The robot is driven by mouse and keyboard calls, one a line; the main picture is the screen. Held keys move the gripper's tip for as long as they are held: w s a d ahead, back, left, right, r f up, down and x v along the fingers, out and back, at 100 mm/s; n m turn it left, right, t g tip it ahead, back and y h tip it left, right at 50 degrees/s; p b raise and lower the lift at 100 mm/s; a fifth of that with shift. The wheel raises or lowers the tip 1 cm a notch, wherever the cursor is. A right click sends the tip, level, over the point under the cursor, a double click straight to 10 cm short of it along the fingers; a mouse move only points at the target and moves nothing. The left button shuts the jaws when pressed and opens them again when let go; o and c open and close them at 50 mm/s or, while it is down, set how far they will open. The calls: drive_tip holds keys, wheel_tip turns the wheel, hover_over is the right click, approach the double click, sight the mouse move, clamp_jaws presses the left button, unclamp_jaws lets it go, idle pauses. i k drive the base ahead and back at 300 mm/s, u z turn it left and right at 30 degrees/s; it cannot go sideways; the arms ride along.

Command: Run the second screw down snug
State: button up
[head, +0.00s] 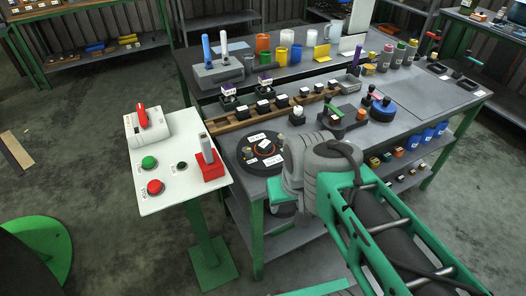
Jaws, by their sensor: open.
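My gripper (283,190) is at the end of my grey and green arm, just right of and in front of a round black disc (249,163) at the table's near left corner. The gripper points down and is open; its fingertips are largely hidden by the wrist. The disc carries white labels and small parts with an orange ring. I cannot make out individual screws, nor whether one sits in a hole. A dark fixture block (338,128) with green and red parts stands behind my wrist.
A white control panel (180,195) with green and red buttons, a red switch and a red holder (208,170) stands left of the table. A wooden rack (230,124) of small dark parts runs behind the disc. Cups and bottles line the back. A dark mat (428,98) is clear.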

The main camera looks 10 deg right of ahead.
sight(281, 137)
drive_tip(key=u, duration=2.05)
drive_tip(key=i, duration=0.3)
drive_tip(key=z, duration=1.65)
drive_tip(key=i, duration=0.5)
